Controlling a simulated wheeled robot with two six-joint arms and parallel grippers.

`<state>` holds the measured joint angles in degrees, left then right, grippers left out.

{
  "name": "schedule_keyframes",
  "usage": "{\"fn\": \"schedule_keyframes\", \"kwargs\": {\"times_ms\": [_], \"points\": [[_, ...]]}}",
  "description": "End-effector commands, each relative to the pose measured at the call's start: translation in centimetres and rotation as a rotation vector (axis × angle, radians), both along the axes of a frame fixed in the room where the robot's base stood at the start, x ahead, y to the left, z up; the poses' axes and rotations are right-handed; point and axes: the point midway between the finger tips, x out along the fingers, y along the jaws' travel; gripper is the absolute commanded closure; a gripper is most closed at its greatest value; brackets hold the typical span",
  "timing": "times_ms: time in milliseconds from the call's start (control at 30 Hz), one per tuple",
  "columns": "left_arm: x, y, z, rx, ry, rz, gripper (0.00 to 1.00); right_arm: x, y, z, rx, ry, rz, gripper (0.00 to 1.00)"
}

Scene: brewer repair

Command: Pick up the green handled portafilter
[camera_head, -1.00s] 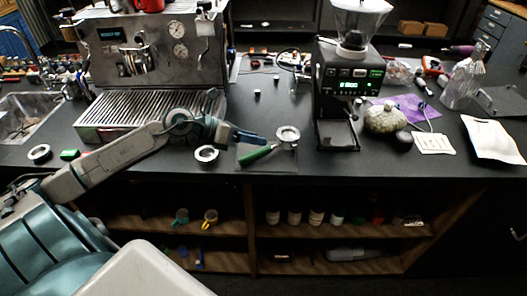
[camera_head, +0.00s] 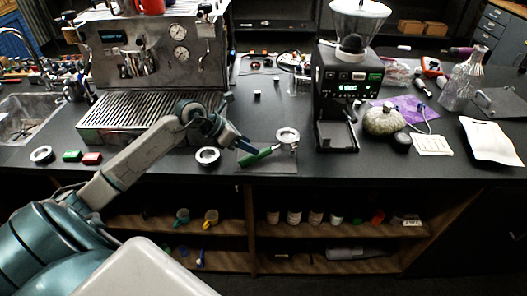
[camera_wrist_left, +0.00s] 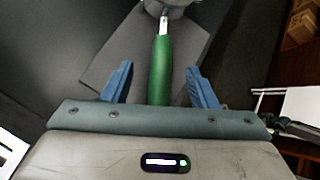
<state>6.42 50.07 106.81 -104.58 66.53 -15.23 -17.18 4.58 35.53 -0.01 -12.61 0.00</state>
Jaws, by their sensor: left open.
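The green handled portafilter (camera_head: 262,154) lies on a grey mat (camera_head: 284,165) near the counter's front edge, its metal basket (camera_head: 287,136) to the right and back. My left gripper (camera_head: 247,147) is at the handle's left end. In the left wrist view, the gripper (camera_wrist_left: 159,88) is open, with one blue finger on each side of the green handle (camera_wrist_left: 161,62), gaps showing on both sides. The metal head is partly cut off at the top of that view. My right gripper is not in view.
An espresso machine (camera_head: 160,55) stands at the back left and a black grinder (camera_head: 340,95) to the right of the portafilter. A metal ring (camera_head: 207,156) lies left of the mat.

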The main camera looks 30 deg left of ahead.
Motion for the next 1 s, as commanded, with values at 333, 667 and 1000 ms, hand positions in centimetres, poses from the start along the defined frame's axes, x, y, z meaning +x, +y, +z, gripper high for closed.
{"fn": "schedule_keyframes", "kwargs": {"times_ms": [333, 667, 1000], "points": [[1.0, -1.1, -0.8, -0.006, 0.0, 0.001, 0.47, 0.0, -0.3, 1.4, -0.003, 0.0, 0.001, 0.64], [2.7, -2.8, -3.1, -0.004, 0.001, -0.001, 0.47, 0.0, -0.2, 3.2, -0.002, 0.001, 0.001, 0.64], [3.0, -2.9, -3.7, 0.0, 0.001, -0.001, 0.47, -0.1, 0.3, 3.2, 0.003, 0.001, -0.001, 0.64]]}}
